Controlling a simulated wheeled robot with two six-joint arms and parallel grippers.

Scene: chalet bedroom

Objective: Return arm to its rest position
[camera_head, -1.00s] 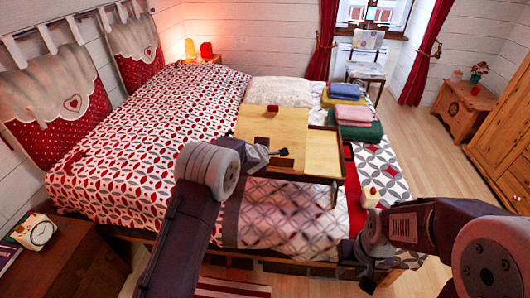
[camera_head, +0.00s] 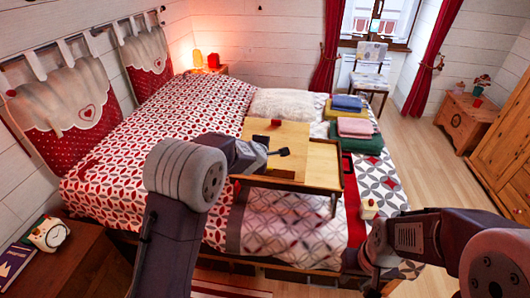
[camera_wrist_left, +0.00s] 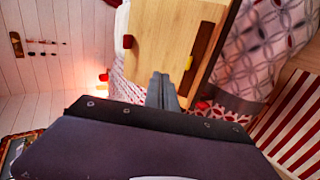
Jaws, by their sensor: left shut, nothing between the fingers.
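My left gripper (camera_head: 284,152) is shut and empty. In the head view it shows over the wooden bed tray (camera_head: 322,165); the gap between them is hard to judge. The left wrist view shows its fingers (camera_wrist_left: 160,78) together in front of the tray's wooden top (camera_wrist_left: 150,45). My right gripper (camera_head: 366,266) is at the lower right, near the foot of the bed. It is dark and partly merged with its arm, so its jaws are unclear.
The tray stands on the patterned bed (camera_head: 130,165) with a small red object (camera_head: 276,122) on top. Folded cloths (camera_head: 357,127) and a small cream item (camera_head: 369,208) lie to its right. A nightstand (camera_head: 85,265) with a clock (camera_head: 49,234) is at the left. Floor at right is clear.

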